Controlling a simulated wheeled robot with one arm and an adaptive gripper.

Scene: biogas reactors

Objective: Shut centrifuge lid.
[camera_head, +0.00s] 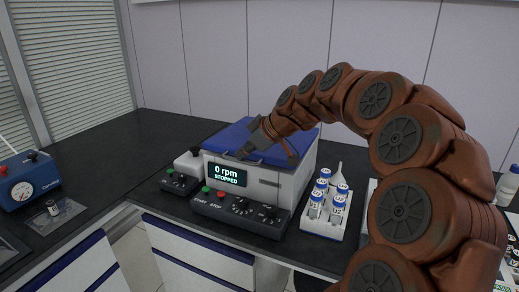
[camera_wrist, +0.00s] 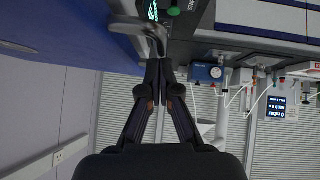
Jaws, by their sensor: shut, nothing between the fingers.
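The centrifuge (camera_head: 268,184) is a pale box on the dark bench, with a display reading "0 rpm STOPPED". Its blue lid (camera_head: 232,134) lies low across the top and looks down; whether it is latched I cannot tell. My gripper (camera_head: 246,151) is at the lid's front edge, above the display. In the wrist view the closed, empty fingertips (camera_wrist: 160,66) are close to a grey handle-like piece (camera_wrist: 145,32) beside the blue lid surface (camera_wrist: 62,28). Whether they touch it I cannot tell. My arm hides the lid's right part.
A control panel (camera_head: 240,213) with buttons and knobs lies in front of the centrifuge. A white rack (camera_head: 324,222) of capped tubes stands to its right. A blue gauge box (camera_head: 28,176) stands at the far left. The bench behind left is clear.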

